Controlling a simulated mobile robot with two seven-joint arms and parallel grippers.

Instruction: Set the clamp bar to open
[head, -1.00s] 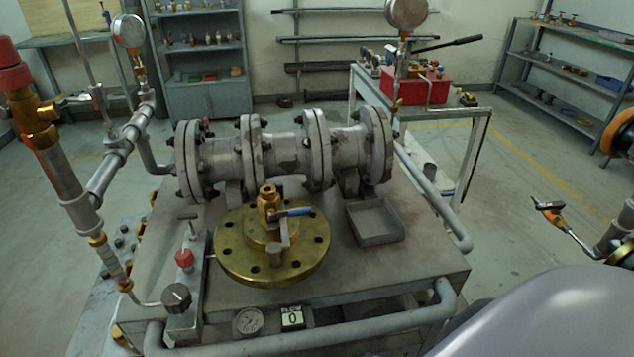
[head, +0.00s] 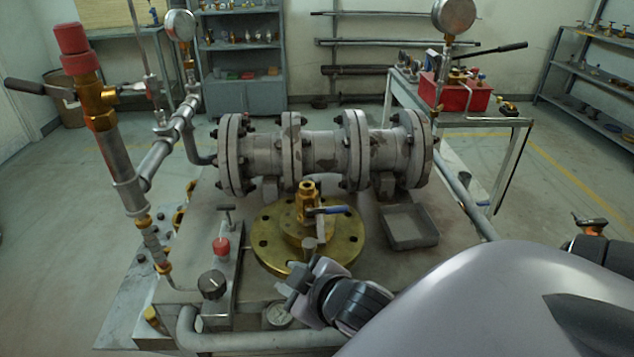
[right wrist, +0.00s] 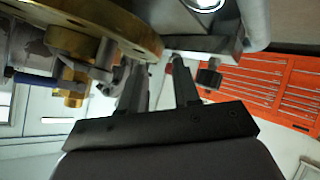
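The brass flange (head: 268,228) lies flat on the bench and carries a brass valve body (head: 308,208) with a blue-handled lever (head: 328,210). A short grey bar-like piece (head: 310,245) stands at the flange's front; I cannot tell whether this is the clamp bar. A small T-shaped bar (head: 227,208) stands left of the flange. My right gripper (head: 299,276) is at the flange's front edge, close to the grey piece. In the right wrist view the right gripper (right wrist: 158,72) has its fingers apart, with nothing seen between them, near the flange rim (right wrist: 125,25). My left gripper is out of view.
A red knob (head: 221,246) and a black knob (head: 211,285) stand left of the flange. Flanged grey pipe (head: 320,150) crosses behind it. An empty grey tray (head: 410,238) is at the right. A bench rail (head: 250,340) runs along the front.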

